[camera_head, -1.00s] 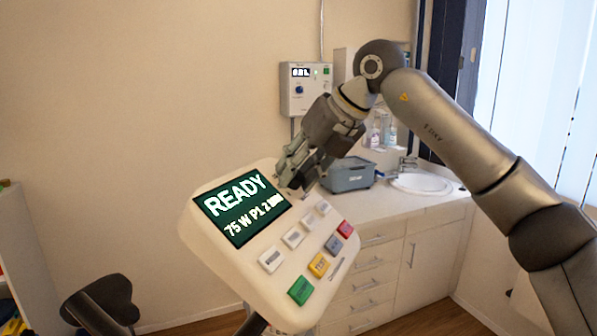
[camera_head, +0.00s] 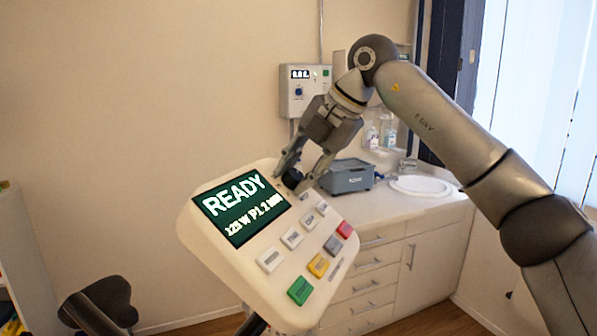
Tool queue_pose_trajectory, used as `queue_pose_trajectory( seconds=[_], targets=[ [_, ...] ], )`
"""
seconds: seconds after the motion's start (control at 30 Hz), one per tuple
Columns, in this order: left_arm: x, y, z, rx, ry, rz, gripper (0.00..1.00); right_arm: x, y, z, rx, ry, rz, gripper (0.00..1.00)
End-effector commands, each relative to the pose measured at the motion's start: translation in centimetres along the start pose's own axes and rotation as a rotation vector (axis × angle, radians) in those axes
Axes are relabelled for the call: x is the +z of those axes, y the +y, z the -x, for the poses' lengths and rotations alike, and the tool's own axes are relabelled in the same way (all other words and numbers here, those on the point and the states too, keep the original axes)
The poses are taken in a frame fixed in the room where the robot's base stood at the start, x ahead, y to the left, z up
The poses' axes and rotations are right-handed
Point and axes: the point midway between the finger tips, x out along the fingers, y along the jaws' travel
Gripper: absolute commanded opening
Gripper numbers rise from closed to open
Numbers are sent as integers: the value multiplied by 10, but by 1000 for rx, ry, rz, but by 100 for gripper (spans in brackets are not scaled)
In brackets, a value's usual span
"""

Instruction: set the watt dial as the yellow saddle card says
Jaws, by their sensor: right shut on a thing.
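The control panel (camera_head: 290,265) is a tilted cream console. Its green screen (camera_head: 240,210) reads READY and, below, what looks like 125 W P1 2. The black watt dial (camera_head: 293,178) sits at the panel's upper right corner. My right gripper (camera_head: 295,176) comes down on it from above, its fingers closed around the dial's sides. The dark saddle (camera_head: 108,298) shows at the lower left; I see no yellow card on it. My left gripper is not in view.
Several coloured and white buttons (camera_head: 318,265) lie on the panel close below the dial. Behind stand a counter with drawers (camera_head: 385,262), a sink (camera_head: 420,185), a grey-blue box (camera_head: 348,178) and a wall unit (camera_head: 305,90).

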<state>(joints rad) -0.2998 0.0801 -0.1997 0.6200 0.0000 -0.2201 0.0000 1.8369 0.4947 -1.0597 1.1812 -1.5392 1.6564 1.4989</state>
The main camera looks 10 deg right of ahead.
Motion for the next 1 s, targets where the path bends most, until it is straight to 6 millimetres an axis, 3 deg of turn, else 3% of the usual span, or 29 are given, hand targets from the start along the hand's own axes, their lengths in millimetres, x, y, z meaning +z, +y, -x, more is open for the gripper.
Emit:
queue_pose_trajectory(
  seconds=[0.4, 1.0],
  targets=[
    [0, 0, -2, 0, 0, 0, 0, 1, 1, 2, -3, 14, -213, 9],
    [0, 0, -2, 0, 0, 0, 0, 1, 1, 2, -4, 16, -251, 9]
  ],
)
